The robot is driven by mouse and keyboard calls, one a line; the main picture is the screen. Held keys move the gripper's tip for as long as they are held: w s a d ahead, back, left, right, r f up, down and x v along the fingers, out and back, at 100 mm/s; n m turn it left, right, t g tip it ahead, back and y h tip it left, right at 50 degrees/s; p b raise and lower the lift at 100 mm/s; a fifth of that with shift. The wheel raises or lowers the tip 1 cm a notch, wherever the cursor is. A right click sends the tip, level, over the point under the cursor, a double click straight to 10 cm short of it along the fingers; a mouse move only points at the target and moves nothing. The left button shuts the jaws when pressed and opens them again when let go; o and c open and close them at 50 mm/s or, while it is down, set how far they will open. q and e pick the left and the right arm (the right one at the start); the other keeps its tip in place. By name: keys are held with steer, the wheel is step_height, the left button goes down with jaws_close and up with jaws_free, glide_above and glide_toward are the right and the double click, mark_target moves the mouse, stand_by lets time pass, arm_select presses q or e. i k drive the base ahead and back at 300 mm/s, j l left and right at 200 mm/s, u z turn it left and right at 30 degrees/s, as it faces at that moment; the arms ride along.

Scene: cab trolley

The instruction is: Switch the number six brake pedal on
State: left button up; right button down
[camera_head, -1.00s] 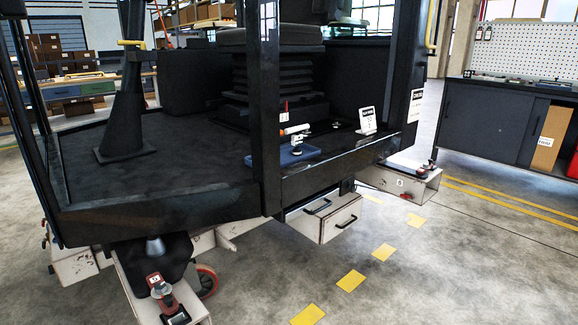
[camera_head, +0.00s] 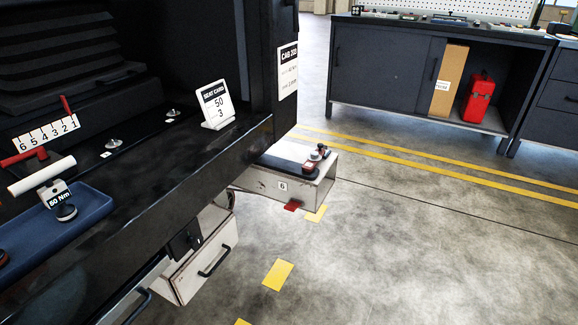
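A white outrigger box with a "6" label (camera_head: 282,186) sticks out from the cab trolley's right corner, low over the floor. A small red tab (camera_head: 291,206) shows under its lower edge, partly hidden by the box; it may be the brake pedal, but I cannot tell whether it is on or off. A red and black fitting (camera_head: 316,156) stands on top of the outrigger's far end. Any wheel there is mostly hidden. Neither of my grippers is in view.
A blue tray (camera_head: 75,228) and seat card (camera_head: 215,105) sit on the cab floor. Open floor (camera_head: 420,255) lies to the right; a dark cabinet (camera_head: 385,66) stands behind.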

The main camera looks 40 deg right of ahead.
mark_target(291, 206)
steer(key=i+l, duration=0.25)
steer(key=l, duration=0.2)
steer(key=i+l, duration=0.25)
steer(key=l, duration=0.15)
steer(key=i+l, duration=0.25)
steer(key=l, duration=0.2)
